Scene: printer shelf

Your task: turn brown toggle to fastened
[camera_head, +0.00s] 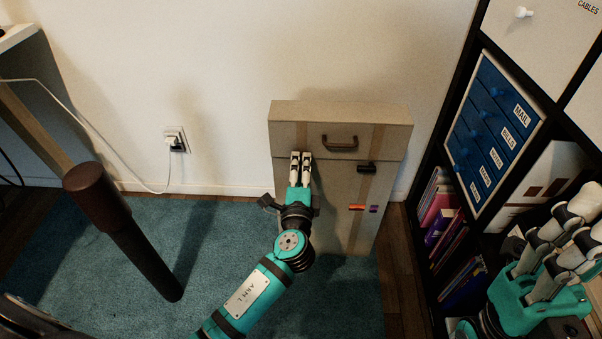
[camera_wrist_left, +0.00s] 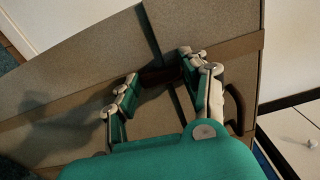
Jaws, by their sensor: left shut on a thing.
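A grey-beige case (camera_head: 290,112) stands upright against the wall, with a lid seam, brown straps and a brown handle (camera_head: 341,142). My left gripper (camera_head: 301,157) is at its front, left of the handle and at the lid seam. In the left wrist view, the left gripper (camera_wrist_left: 160,80) has its fingers either side of the brown toggle (camera_wrist_left: 158,77) and is shut on it. The fingers hide the toggle in the head view, and its exact angle is hard to tell. My right gripper (camera_head: 560,245) is at the lower right, fingers apart and empty.
A dark latch (camera_head: 367,167) sits right of the handle on the case; orange (camera_head: 356,208) and purple (camera_head: 374,209) pieces are below it. A dark shelf with blue labelled drawers (camera_head: 490,125) stands close on the right. A dark brown post (camera_head: 130,230) rises at left.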

